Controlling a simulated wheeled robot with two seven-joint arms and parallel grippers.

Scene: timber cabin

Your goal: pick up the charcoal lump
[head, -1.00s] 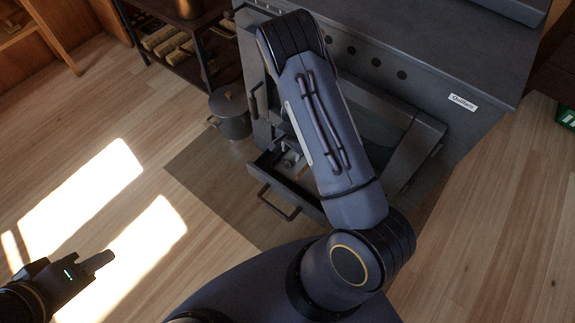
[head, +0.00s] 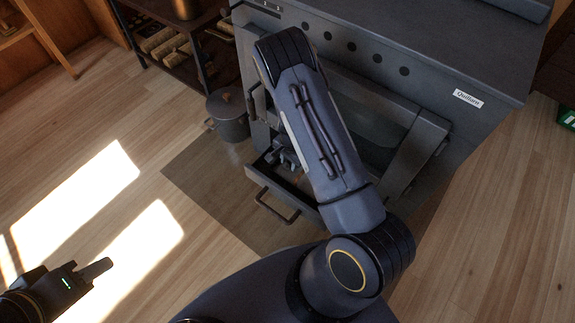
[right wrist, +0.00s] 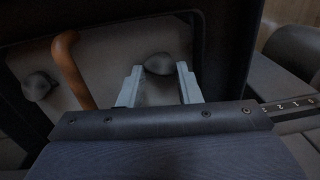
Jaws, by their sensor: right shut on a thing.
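In the right wrist view, a dark rounded charcoal lump (right wrist: 159,63) sits between the tips of my right gripper (right wrist: 160,75). The two pale fingers lie on either side of it, and the jaws are shut on it. In the head view my right gripper (head: 285,153) is partly visible at the open drawer (head: 262,176) low in the dark stove; my own arm hides much of the drawer's inside, and the lump cannot be made out there. My left gripper (head: 92,270) is over the floor at lower left, seen edge-on, away from the stove.
A second dark lump (right wrist: 38,85) lies left of a brown bent rod (right wrist: 72,70) in the right wrist view. The drawer has a front handle (head: 272,206). A lidded pot (head: 229,118) stands left of the stove (head: 400,55). The floor at left is clear.

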